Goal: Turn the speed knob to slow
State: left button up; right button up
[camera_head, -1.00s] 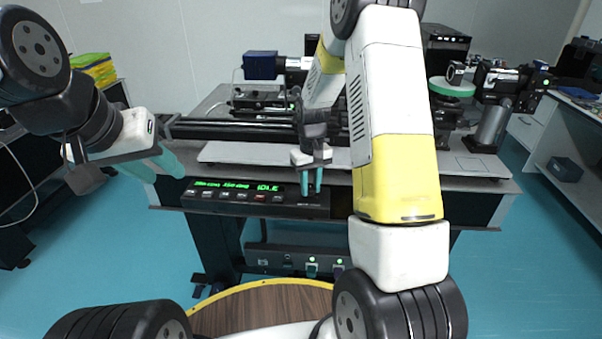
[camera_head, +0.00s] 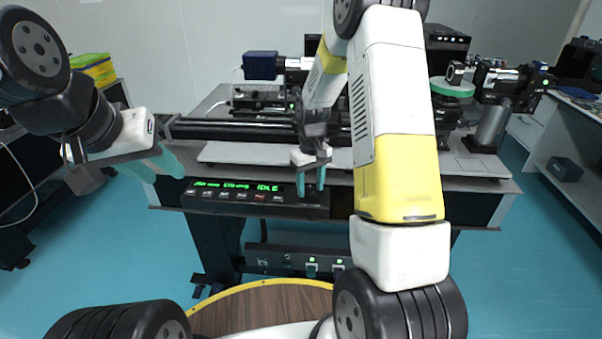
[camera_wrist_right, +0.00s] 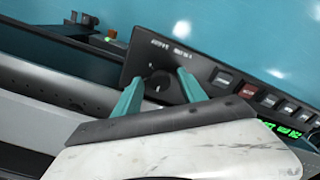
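The black control box (camera_head: 235,207) runs along the table's front edge, with a lit green display (camera_head: 238,187) reading IDLE and a row of buttons. Its round dark speed knob (camera_wrist_right: 157,82) shows in the right wrist view, on the panel's end. In the head view I cannot make the knob out behind my fingers. My right gripper (camera_head: 310,184) is open at the box's right end. In the wrist view its two teal fingers (camera_wrist_right: 159,84) stand on either side of the knob, with visible gaps. My left gripper (camera_head: 158,168) is off to the left, its opening unclear.
The optical table (camera_head: 465,168) carries a rail, a flat plate and optics behind the box. A lower panel (camera_head: 290,262) with switches hangs beneath the table. My right arm hides part of the table.

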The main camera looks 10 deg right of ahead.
jog(key=shift+r, duration=3.9)
jog(key=shift+r, duration=0.1)
notch_tip(320, 180, up, 6)
jog(key=t, duration=0.1)
send_over(310, 188)
jog(key=s, duration=0.3)
jog(key=s+r+m+t+y, duration=0.1)
jog(key=s+r+m+t, duration=0.1)
jog(key=s+r, duration=0.55)
jog(key=s+a+r+t, duration=0.1)
jog(key=s+r, duration=0.1)
jog(key=s, duration=0.5)
jog(key=s+a+r+m+t+y, duration=0.1)
jog(key=s+r+t, duration=0.1)
jog(key=s, duration=0.5)
jog(key=shift+r, duration=0.75)
pick_arm(q)
jog(key=shift+c, duration=0.5)
pick_arm(e)
jog(key=shift+s, duration=0.1)
